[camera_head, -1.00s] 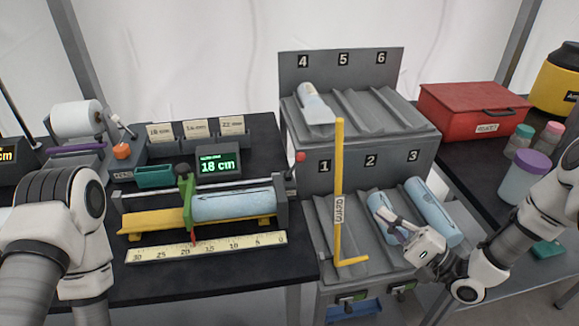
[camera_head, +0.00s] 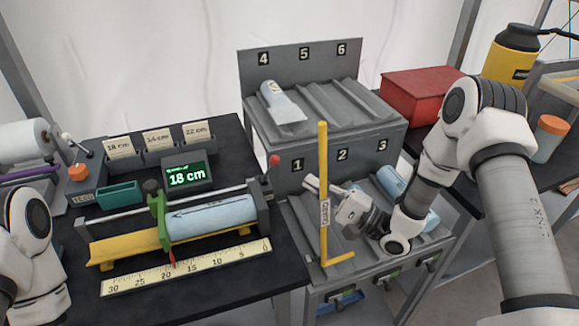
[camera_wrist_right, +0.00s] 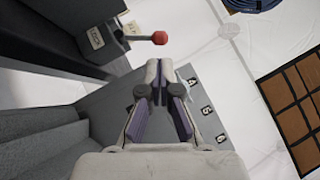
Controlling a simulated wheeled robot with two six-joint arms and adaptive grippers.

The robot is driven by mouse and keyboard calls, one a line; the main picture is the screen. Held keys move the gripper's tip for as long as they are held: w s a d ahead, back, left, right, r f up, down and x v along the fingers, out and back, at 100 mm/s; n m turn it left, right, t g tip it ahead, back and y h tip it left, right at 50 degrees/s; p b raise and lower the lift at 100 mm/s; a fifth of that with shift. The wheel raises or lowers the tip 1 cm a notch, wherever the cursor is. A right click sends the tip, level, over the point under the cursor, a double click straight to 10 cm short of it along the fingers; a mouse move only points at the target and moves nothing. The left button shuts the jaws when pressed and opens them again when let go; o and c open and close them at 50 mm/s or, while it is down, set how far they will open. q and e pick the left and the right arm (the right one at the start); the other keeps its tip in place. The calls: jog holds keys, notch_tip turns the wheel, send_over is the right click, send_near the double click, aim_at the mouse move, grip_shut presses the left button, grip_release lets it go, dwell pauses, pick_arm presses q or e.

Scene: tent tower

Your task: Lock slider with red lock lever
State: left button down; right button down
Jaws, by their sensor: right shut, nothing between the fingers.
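The red lock lever (camera_head: 274,160) has a red ball knob and stands at the right end of the measuring fixture. In the right wrist view its red knob (camera_wrist_right: 160,38) shows just beyond my fingertips, on a dark rod beside a "LOCK" label (camera_wrist_right: 96,36). The green slider (camera_head: 158,217) sits on the fixture's rail, against the left end of a blue roll (camera_head: 212,217). My right gripper (camera_head: 311,183) is shut and empty, right of the lever and apart from it; its fingers also show in the right wrist view (camera_wrist_right: 160,78). My left gripper is out of view.
A yellow upright post (camera_head: 323,150) stands close by my right gripper, in front of the numbered grey rack (camera_head: 325,135). A ruler (camera_head: 190,268) lies before the fixture. The display (camera_head: 187,176) reads 18 cm. A red box (camera_head: 420,92) stands behind on the right.

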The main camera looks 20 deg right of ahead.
aim_at(270, 169)
jog(key=p+x, duration=0.1)
jog(key=x, duration=0.5)
jog(key=shift+w+a, duration=0.25)
jog(key=shift+r, duration=0.15)
jog(key=shift+a+r+n+g+p, duration=0.1)
jog(key=shift+n+g+p, duration=0.2)
jog(key=shift+n+p, duration=0.15)
